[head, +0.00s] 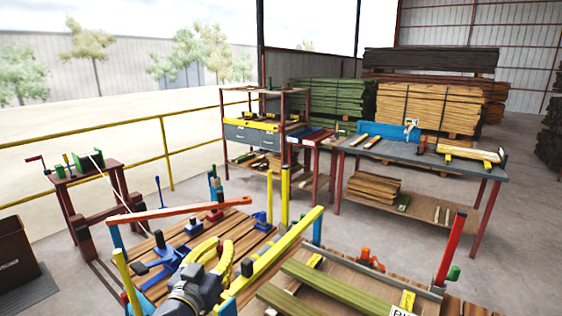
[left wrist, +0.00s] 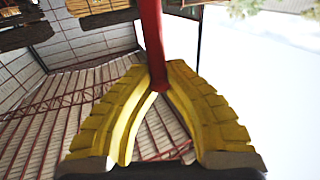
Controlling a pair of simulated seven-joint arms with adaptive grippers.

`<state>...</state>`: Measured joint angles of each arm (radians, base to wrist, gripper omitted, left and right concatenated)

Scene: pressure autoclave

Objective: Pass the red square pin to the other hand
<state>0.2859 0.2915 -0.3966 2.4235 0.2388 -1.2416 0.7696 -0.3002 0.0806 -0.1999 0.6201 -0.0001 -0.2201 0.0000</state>
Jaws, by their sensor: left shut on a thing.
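My left gripper (head: 212,246) has yellow fingers and is above the slatted wooden bench in the head view. In the left wrist view its two yellow fingers (left wrist: 160,80) come together at their tips on one end of the red square pin (left wrist: 151,40). The pin runs from the fingertips to the top edge of that view, where its far part is cut off. In the head view I cannot clearly make out the pin at the fingers. My right gripper is not in view.
A long orange-red rail (head: 180,210) and a yellow rail (head: 290,235) flank the gripper. Blue, red and yellow posts and fittings crowd the slatted bench (head: 232,225). A second bench with olive beams (head: 325,290) stands right.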

